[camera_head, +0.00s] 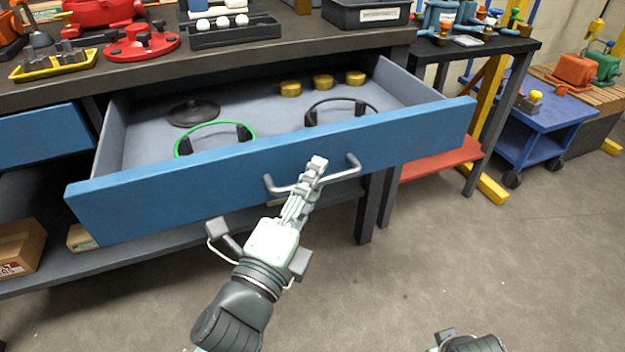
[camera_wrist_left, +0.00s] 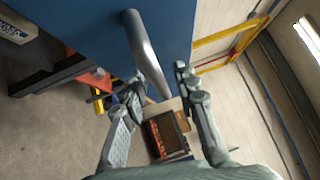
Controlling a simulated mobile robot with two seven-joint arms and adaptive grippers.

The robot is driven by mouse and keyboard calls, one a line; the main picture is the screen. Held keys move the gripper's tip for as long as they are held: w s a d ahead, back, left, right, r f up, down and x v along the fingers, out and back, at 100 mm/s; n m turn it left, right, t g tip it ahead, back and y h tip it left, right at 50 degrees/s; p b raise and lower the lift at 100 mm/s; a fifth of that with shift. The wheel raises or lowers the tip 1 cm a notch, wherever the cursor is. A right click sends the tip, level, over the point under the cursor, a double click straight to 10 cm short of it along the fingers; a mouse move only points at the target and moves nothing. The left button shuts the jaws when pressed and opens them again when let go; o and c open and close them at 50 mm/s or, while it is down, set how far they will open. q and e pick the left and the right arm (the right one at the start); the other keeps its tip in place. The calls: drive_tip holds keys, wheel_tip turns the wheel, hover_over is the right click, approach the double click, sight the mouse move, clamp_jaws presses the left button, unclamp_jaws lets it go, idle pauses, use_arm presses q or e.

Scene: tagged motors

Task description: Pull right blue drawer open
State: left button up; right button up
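The right blue drawer (camera_head: 150,199) stands far open under the workbench, its inside showing. Its grey bar handle (camera_head: 351,170) is on the front panel; it also shows in the left wrist view (camera_wrist_left: 143,45). My left gripper (camera_head: 315,168) is at the middle of this handle.
The drawer holds a green-banded headset (camera_head: 214,124), a black headset (camera_head: 340,101), a dark disc (camera_head: 193,112) and yellow round tins (camera_head: 322,81). Another blue drawer (camera_head: 40,135) is at left. A blue cart (camera_head: 545,120) stands at right. The floor in front is clear.

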use_arm(q)
drive_tip(key=v, duration=1.2)
drive_tip(key=shift+f, duration=0.1)
idle(0.5)
